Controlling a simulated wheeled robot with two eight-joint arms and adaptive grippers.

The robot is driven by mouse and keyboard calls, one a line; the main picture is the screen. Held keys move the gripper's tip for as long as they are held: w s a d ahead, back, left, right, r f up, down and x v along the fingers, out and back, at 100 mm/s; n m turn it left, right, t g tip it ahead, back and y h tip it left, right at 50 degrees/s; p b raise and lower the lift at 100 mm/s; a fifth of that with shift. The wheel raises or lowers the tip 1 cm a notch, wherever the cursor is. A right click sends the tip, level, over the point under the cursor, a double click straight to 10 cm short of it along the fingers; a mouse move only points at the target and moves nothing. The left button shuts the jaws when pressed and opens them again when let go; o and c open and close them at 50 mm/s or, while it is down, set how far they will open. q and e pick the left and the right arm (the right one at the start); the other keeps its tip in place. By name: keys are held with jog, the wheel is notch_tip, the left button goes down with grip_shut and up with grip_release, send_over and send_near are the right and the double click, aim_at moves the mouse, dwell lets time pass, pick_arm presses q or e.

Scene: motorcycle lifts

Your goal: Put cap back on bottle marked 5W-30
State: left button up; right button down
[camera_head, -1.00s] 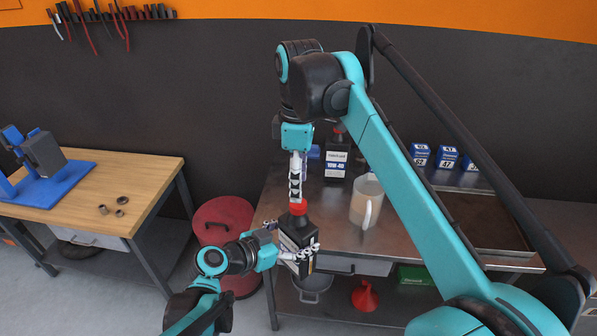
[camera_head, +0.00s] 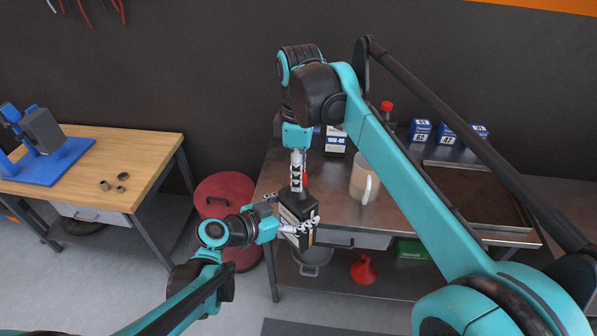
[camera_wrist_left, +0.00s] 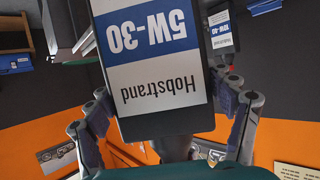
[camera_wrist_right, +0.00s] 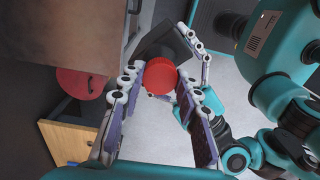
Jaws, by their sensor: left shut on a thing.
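The dark bottle (camera_head: 299,226) is held by my left gripper (camera_head: 287,226) above the floor, at the bench's front-left corner. The left wrist view shows its label marked 5W-30 (camera_wrist_left: 155,50), upside down in that picture, with the fingers on both sides. The red cap (camera_wrist_right: 160,77) is at the bottle's top, between the fingertips of my right gripper (camera_wrist_right: 159,80). In the head view the right gripper (camera_head: 298,186) points down over the neck and partly hides the cap (camera_head: 304,180). I cannot tell whether its fingers press on the cap or whether the cap is seated.
A 10W-40 bottle (camera_head: 335,143) and a clear jug (camera_head: 361,181) stand on the metal bench behind. Blue boxes (camera_head: 446,134) and a tray (camera_head: 480,197) are at right. A red funnel (camera_head: 364,268) is on the lower shelf.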

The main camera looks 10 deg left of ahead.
jog(key=m, duration=1.4)
jog(key=shift+m, duration=0.4)
jog(key=m, duration=0.3)
jog(key=c, duration=1.1)
grip_release()
jog(key=shift+r, duration=2.25)
jog(key=shift+c, duration=0.3)
